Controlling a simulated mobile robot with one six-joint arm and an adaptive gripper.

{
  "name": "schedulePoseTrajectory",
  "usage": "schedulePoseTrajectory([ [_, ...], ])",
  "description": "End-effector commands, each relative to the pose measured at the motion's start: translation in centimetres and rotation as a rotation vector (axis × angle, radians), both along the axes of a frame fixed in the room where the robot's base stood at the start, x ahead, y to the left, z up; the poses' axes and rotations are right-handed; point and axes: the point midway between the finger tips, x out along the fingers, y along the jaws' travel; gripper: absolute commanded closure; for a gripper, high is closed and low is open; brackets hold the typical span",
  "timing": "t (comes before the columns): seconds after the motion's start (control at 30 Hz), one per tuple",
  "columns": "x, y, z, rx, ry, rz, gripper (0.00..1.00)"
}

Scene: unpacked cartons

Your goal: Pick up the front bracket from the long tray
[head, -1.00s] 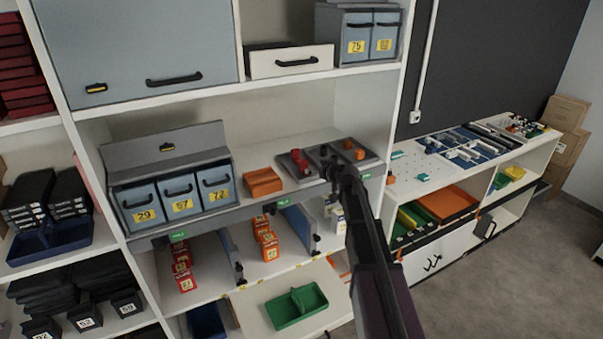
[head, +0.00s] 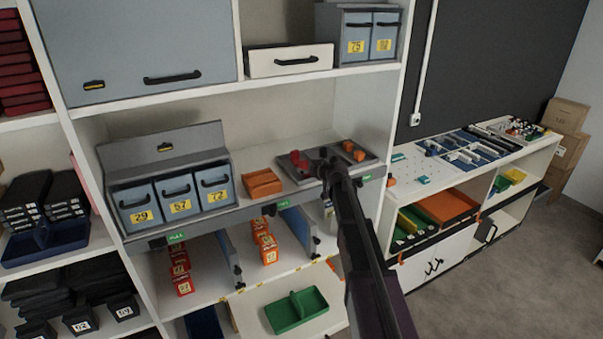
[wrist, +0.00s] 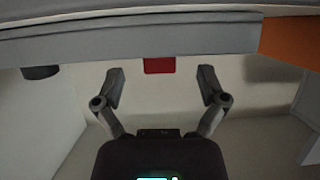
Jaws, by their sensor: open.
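The dark grey long tray (head: 373,161) sits on the middle shelf, split into sections. Red parts (head: 298,161) lie in its left section and orange parts (head: 354,151) in its right one. I cannot tell which of them is the front bracket. My gripper (head: 324,160) is over the middle of the tray and hides that section. In the wrist view, my gripper (wrist: 162,80) is open, its two fingers apart and nothing held. A red piece (wrist: 159,65) shows between and beyond the fingertips, below a grey edge (wrist: 150,40); I cannot tell whether it belongs to the tray.
An orange bin (head: 264,183) stands just left of the tray. Grey numbered drawers (head: 177,200) stand farther left. The upper shelf (head: 300,78) is overhead, and an upright panel (head: 385,110) closes the right side. A green tray (head: 297,309) lies below.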

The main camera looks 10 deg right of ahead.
Motion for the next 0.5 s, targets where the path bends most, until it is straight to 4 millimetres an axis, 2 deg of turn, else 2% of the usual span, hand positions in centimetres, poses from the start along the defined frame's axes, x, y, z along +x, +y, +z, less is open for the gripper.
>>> schedulePoseTrajectory([
  [0.03,0.9,0.2,-0.5,0.0,0.0,0.0,0.09],
  [0.2,2.5,0.8,-1.2,0.0,-0.001,0.0,0.09],
  [0.5,3.0,1.2,-1.3,0.0,0.0,0.001,0.09],
])
